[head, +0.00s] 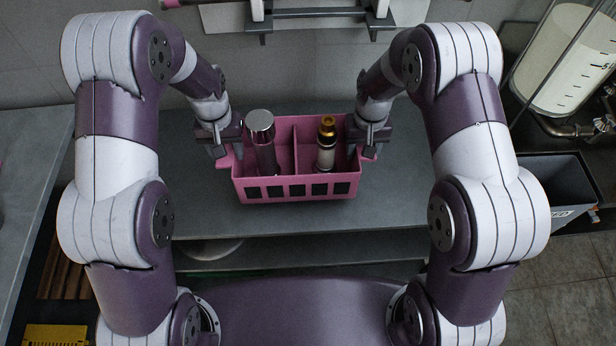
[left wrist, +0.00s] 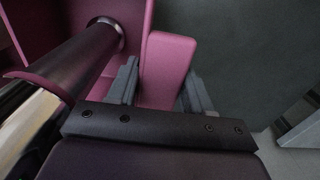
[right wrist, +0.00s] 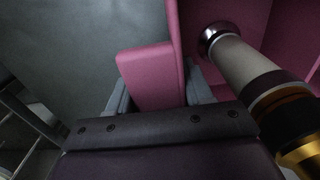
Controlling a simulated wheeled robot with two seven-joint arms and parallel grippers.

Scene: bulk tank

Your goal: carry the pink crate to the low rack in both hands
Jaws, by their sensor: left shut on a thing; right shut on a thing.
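The pink crate (head: 296,191) is at the middle of the head view, over the grey counter; I cannot tell whether it touches the top. A divider splits it in two. A dark bottle with a silver cap (head: 260,125) stands in the left compartment, and a pale bottle with a gold and black top (head: 326,148) in the right one. My left gripper (head: 227,158) is shut on the crate's left handle, which shows between its fingers in the left wrist view (left wrist: 163,75). My right gripper (head: 370,152) is shut on the right handle, seen in the right wrist view (right wrist: 152,78).
The grey counter (head: 400,210) has free room on both sides of the crate, with a lower shelf (head: 300,250) beneath. A wall rack (head: 320,14) is behind. A grey bin (head: 553,190) and a milky cylinder (head: 563,55) are at the right. Another worktop (head: 25,190) is at the left.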

